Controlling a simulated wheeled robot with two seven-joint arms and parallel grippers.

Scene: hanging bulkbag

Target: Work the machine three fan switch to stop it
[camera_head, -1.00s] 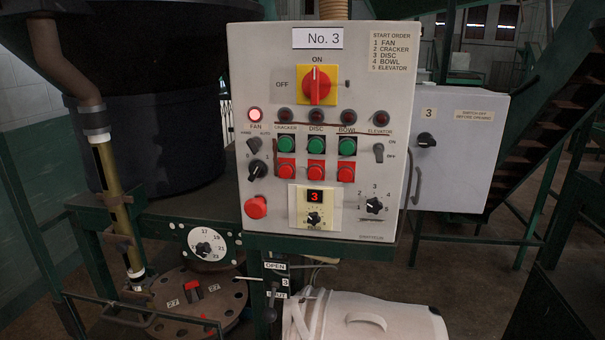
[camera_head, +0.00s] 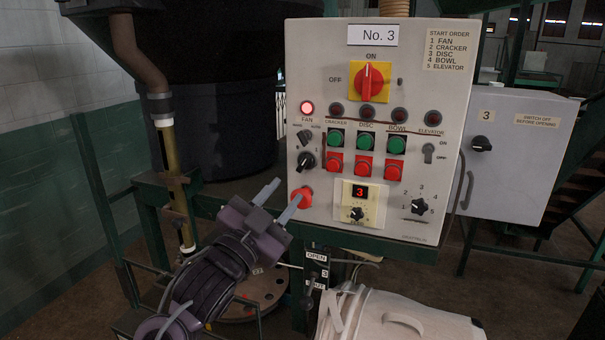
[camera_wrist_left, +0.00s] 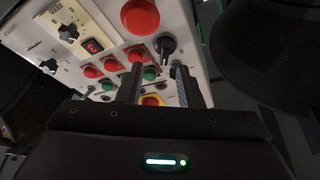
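The grey control panel marked No. 3 (camera_head: 440,110) stands ahead. The fan column at its left has a lit red lamp (camera_head: 307,108), a small black selector (camera_head: 305,137) and a black rotary fan switch (camera_head: 305,162) marked 0 and 1. My left gripper (camera_head: 288,190) is open and empty, below and left of the fan switch, its fingers pointing up toward the panel. In the left wrist view the fan switch (camera_wrist_left: 165,46) shows just beyond the open fingers (camera_wrist_left: 157,72), apart from them as far as I can tell. My right gripper is out of view.
A red mushroom button (camera_head: 301,197) sits just below the fan switch, close to the fingertips. Green and red push buttons (camera_head: 365,152) lie to the right. A green rail (camera_head: 370,245) runs under the panel, and a white container (camera_head: 400,315) stands below.

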